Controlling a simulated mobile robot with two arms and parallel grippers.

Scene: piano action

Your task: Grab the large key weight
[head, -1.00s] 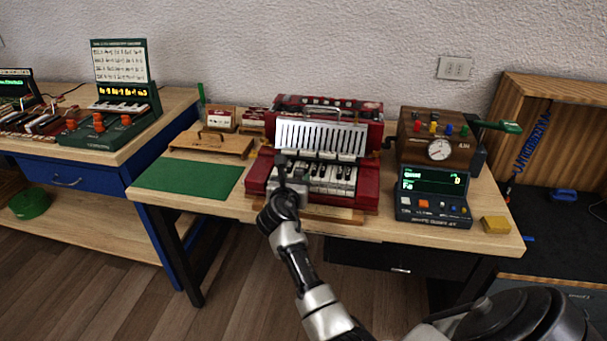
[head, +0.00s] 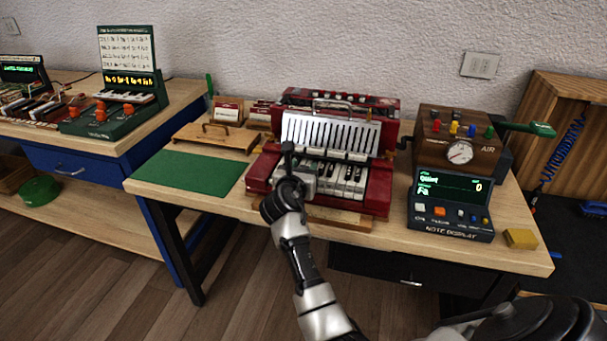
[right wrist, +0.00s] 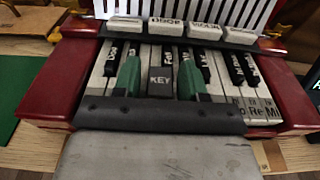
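A dark grey block labelled KEY (right wrist: 160,83) sits on the piano keys in the right wrist view. I cannot tell for sure that it is the large key weight. My right gripper (right wrist: 161,80) is open, with one green fingertip to each side of this block and narrow gaps between. In the head view, my right gripper (head: 289,160) is over the left part of the red keyboard instrument (head: 376,192) and hides some keys. A row of white-topped blocks (right wrist: 166,27) with lettering stands behind the keys. My left gripper is not in view.
A note display (head: 450,205) and a wooden box with a gauge (head: 475,135) stand at the right. A yellow block (head: 520,238) lies by the table's right edge. A flat green mat (head: 190,178) and a wooden board (head: 212,138) lie at the left.

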